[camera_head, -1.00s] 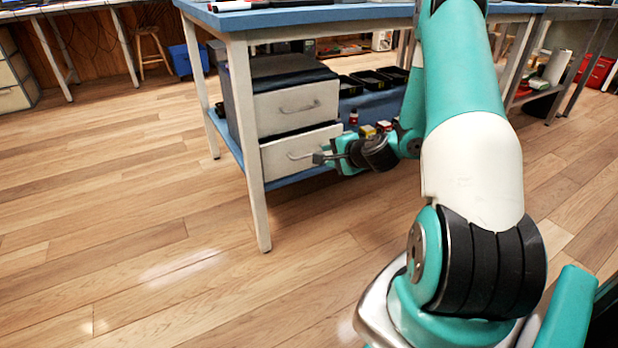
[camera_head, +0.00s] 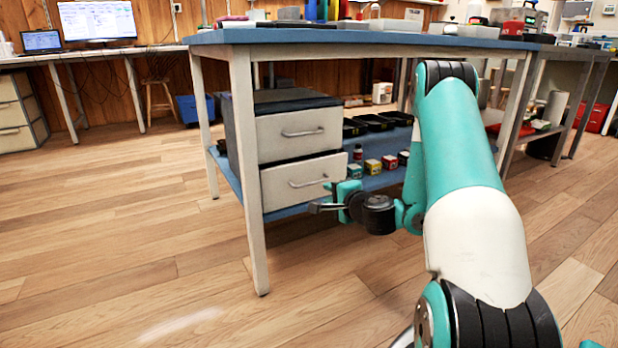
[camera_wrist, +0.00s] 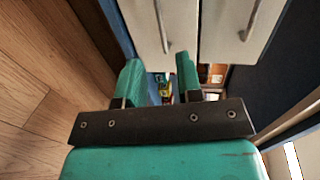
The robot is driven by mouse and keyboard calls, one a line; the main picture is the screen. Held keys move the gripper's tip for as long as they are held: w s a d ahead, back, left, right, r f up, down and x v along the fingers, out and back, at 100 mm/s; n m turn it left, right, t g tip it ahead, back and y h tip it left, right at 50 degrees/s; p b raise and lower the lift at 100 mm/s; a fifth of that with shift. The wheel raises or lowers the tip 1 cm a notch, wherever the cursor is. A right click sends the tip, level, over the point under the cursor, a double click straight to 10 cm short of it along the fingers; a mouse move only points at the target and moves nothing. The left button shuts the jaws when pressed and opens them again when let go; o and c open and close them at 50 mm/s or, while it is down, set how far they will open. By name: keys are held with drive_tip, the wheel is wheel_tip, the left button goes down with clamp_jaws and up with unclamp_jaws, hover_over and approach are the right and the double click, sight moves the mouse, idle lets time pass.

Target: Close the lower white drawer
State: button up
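The lower white drawer (camera_head: 285,187) is in a dark cabinet under the blue-topped table, and a bar handle (camera_head: 309,183) crosses its front. Its front looks slightly forward of the upper white drawer (camera_head: 285,145); how far it is out is hard to tell. My gripper (camera_head: 322,198) is in front of the lower drawer's right end, just below the handle and seemingly apart from it. In the wrist view, the lower drawer (camera_wrist: 140,15) is the left white front and the upper drawer (camera_wrist: 222,30) the right one. The gripper's fingers are spread, with nothing between them.
The table leg (camera_head: 248,180) stands close left of the drawers. Small boxes (camera_head: 373,166) and black trays (camera_head: 373,123) sit on the blue lower shelf to the right. The wooden floor (camera_head: 130,230) in front and to the left is clear.

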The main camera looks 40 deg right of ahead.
sight(310, 184)
drive_tip(key=p+x, duration=1.2)
drive_tip(key=shift+w, duration=0.3)
clamp_jaws()
